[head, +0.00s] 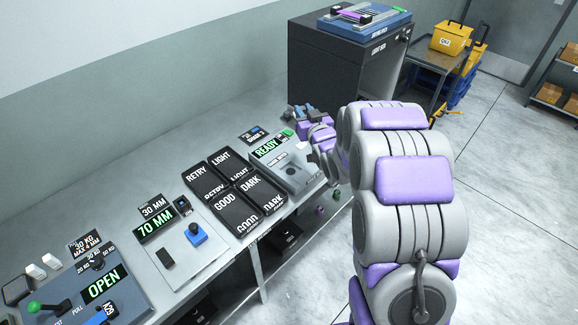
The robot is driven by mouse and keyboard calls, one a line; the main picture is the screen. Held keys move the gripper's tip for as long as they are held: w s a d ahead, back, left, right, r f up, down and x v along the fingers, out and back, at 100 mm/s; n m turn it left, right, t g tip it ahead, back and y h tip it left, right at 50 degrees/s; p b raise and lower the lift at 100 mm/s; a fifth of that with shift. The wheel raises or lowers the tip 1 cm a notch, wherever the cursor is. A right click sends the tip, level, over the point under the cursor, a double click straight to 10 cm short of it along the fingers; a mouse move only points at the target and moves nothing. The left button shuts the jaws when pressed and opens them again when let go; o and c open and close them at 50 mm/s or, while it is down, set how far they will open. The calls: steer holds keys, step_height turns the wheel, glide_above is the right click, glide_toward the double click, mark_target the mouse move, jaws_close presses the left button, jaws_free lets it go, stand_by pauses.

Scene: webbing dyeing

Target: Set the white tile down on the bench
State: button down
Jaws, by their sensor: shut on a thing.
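My gripper (300,113) is at the far end of the bench (235,118), above the bench edge by the READY station. It is small in the head view and partly covered by my own wrist and arm. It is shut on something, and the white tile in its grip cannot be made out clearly. A small pale piece (302,147) shows just below my wrist, beside the READY panel. I cannot tell whether it is the tile or part of the station.
The READY station (291,172) and black labelled trays (202,184) fill the middle of the bench. Panels reading 70 MM (155,225) and OPEN (104,285) stand nearer. A dark cabinet (335,68) rises beyond the bench. Bare bench top lies along the wall.

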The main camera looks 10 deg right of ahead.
steer(key=s+a+f+n+g+y, duration=0.1)
steer(key=s+f+n+g+y, duration=0.2)
steer(key=s+f, duration=1.4)
steer(key=n+y, duration=0.2)
steer(key=y, duration=0.2)
steer(key=shift+f, duration=0.4)
steer(key=b, duration=0.2)
glide_above(294, 174)
steer(key=s, duration=0.3)
steer(key=shift+w+d+f, duration=0.1)
steer(key=shift+d+f, duration=0.05)
steer(key=shift+f, duration=0.5)
steer(key=shift+w, duration=1.1)
steer(key=shift+w+f+b, duration=0.2)
steer(key=shift+f+b, duration=0.1)
steer(key=shift+f, duration=0.3)
steer(key=shift+w+f+b, duration=0.2)
steer(key=shift+f+b, duration=0.05)
steer(key=shift+f, duration=0.8)
